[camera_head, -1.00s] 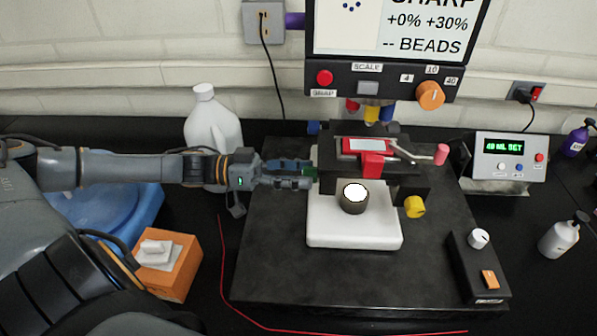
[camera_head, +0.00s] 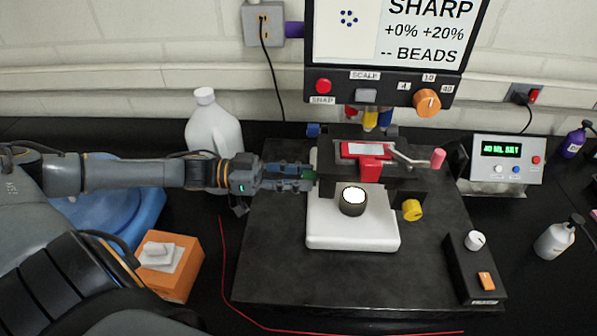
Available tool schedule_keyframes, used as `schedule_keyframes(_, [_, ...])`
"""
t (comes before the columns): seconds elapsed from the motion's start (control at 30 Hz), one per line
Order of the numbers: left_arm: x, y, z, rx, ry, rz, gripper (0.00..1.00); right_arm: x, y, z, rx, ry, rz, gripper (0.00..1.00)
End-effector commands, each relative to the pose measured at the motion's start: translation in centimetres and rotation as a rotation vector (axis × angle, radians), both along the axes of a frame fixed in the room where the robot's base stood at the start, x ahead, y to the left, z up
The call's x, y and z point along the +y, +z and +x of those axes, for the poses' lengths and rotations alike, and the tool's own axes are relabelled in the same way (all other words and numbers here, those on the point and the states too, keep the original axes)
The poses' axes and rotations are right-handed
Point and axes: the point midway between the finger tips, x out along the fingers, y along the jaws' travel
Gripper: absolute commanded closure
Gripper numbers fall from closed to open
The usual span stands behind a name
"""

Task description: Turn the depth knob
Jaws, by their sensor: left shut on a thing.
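My left gripper (camera_head: 310,178) reaches in from the left, level, and is shut at the left side of the microscope stage (camera_head: 372,183). Its fingers close on what appears to be the depth knob there, which they almost wholly hide. A yellow knob (camera_head: 412,209) sticks out on the stage's right side, free of any gripper. The screen (camera_head: 400,30) above reads SHARP, +0% +20% and -- BEADS. My right gripper is not in view.
An orange scale knob (camera_head: 427,102) is under the screen. A white jug (camera_head: 212,132) stands behind my left arm. An orange box (camera_head: 183,283) stands front left.

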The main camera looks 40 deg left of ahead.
Motion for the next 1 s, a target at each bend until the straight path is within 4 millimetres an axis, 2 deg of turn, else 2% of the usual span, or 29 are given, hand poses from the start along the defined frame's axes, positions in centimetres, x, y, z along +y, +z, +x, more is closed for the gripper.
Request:
schedule_keyframes(0.1, [0.0, 0.2, 0.0, -0.079, 0.002, 0.050, 1.00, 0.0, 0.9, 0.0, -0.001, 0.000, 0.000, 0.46])
schedule_keyframes(0.5, [0.0, 0.0, 0.0, -0.304, 0.002, 0.187, 1.00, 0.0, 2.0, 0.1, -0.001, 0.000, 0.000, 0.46])
schedule_keyframes(1.0, [0.0, -0.1, 0.0, -0.382, 0.001, 0.235, 1.00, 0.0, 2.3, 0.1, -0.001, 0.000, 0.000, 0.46])
